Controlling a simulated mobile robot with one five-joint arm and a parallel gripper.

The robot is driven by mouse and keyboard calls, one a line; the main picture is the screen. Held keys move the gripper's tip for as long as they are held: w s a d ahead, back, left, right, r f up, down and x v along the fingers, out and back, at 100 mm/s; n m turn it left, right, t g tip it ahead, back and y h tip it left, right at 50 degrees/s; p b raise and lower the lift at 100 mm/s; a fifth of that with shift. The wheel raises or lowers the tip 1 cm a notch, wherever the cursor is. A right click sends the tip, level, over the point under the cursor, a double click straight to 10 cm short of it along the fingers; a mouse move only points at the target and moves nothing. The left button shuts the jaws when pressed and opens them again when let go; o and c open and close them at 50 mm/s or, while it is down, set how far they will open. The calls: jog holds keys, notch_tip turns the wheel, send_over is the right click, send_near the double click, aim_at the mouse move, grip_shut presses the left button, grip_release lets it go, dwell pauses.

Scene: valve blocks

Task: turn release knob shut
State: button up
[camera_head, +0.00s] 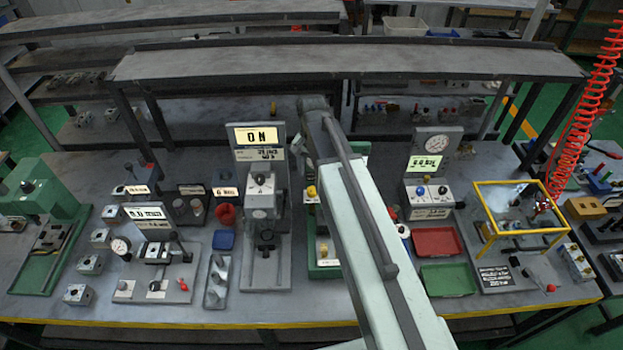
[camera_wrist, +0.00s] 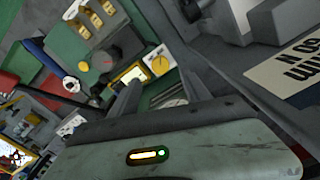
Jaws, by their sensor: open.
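No label that I can read names the release knob. In the head view a yellow knob (camera_head: 311,191) shows on a station with a green base, just left of my arm, which hides much of that station. My gripper (camera_wrist: 163,97) is open in the wrist view, its fingers apart, with nothing seen between them. My arm hides the gripper in the head view.
A tall grey station with an "ON" display (camera_head: 256,135) stands left of my arm. A grey surface with a printed label (camera_wrist: 288,70) is close in the wrist view.

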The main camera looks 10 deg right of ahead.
aim_at(312, 190)
notch_tip(312, 190, down, 8)
jog(key=b, duration=0.7)
jog(key=shift+b, duration=0.4)
jog(key=shift+r, duration=0.1)
grip_shut()
